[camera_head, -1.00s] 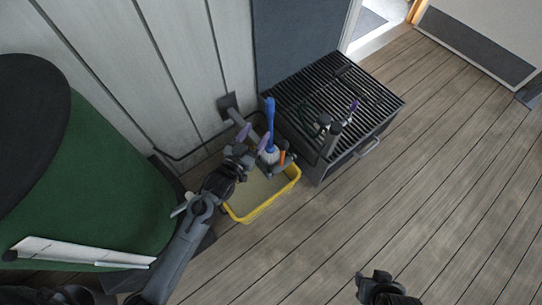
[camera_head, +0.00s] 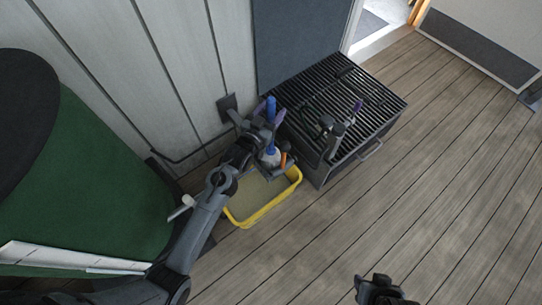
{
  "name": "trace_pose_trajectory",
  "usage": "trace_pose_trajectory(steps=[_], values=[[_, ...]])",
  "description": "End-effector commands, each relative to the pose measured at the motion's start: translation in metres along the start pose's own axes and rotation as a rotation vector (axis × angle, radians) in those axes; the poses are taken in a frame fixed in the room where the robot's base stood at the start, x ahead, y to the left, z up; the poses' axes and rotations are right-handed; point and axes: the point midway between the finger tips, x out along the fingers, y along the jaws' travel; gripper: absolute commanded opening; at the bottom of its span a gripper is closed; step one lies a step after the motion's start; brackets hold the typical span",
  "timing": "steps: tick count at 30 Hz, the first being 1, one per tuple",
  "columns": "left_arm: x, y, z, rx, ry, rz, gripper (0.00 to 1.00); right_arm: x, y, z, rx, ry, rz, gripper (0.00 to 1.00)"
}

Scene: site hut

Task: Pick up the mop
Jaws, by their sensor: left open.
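The mop has a blue handle (camera_head: 271,108) and a whitish head (camera_head: 270,158). It stands roughly upright at the yellow-rimmed tray (camera_head: 261,214), close to the grill. My left gripper (camera_head: 267,112) is open, with its purple-tipped fingers at the upper part of the blue handle, seemingly one on either side. I cannot tell whether they touch it. The left hand and wrist hide the handle's middle in part.
A black slatted grill (camera_head: 378,92) stands right of the tray, with dark grey items and a purple piece on or above it. A green and black rounded object (camera_head: 100,175) fills the left. The wall is close behind. The wooden floor (camera_head: 430,190) at right is clear.

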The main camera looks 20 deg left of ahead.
Motion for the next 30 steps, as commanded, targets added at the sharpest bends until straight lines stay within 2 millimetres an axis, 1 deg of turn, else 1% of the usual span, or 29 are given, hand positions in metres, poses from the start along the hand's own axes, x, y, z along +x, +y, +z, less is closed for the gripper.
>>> trace_pose_trajectory(steps=[6, 17, 25, 28, 30], values=[[0.0, 0.0, 0.0, 0.0, 0.0, 0.0, 0.59, 0.0, 0.0, 0.0, -0.001, 0.0, 0.001, 0.43], [0.0, 0.0, 0.0, 0.0, 0.0, 0.0, 0.04, 0.0, 0.002, 0.001, -0.009, -0.002, 0.007, 0.43], [0.001, 0.0, -0.004, 0.0, 0.004, 0.0, 0.04, -0.001, 0.002, 0.0, -0.008, -0.002, 0.006, 0.43], [0.001, 0.0, -0.012, 0.001, 0.005, 0.0, 0.04, -0.004, 0.002, -0.001, -0.006, -0.002, 0.005, 0.43], [0.001, 0.0, -0.021, 0.001, 0.005, 0.0, 0.04, -0.008, 0.002, -0.002, -0.005, -0.001, 0.004, 0.43]])
